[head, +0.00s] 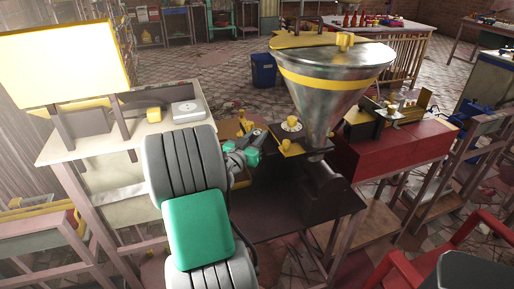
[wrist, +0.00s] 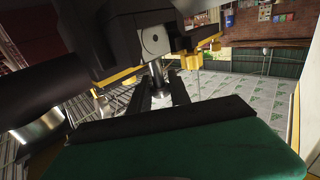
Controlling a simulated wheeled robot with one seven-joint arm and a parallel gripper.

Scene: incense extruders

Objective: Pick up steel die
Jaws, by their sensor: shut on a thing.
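My gripper (wrist: 161,88) is shut on a small shiny steel piece, which I take to be the steel die (wrist: 157,72). The die shows as a short upright cylinder between the two dark fingers in the wrist view. Its upper end meets or lies just in front of a black block with a pale square face; I cannot tell if they touch. In the head view my gripper (head: 262,137) is by the dark extruder bench (head: 265,224), left of the big steel hopper (head: 322,100). The die cannot be made out there.
A pale table (head: 90,152) with a lit panel (head: 65,62) and a white device (head: 187,111) stands at the left. A red bench (head: 385,150) is at the right of the hopper. A red chair (head: 440,240) is at the lower right. Open tiled floor lies behind.

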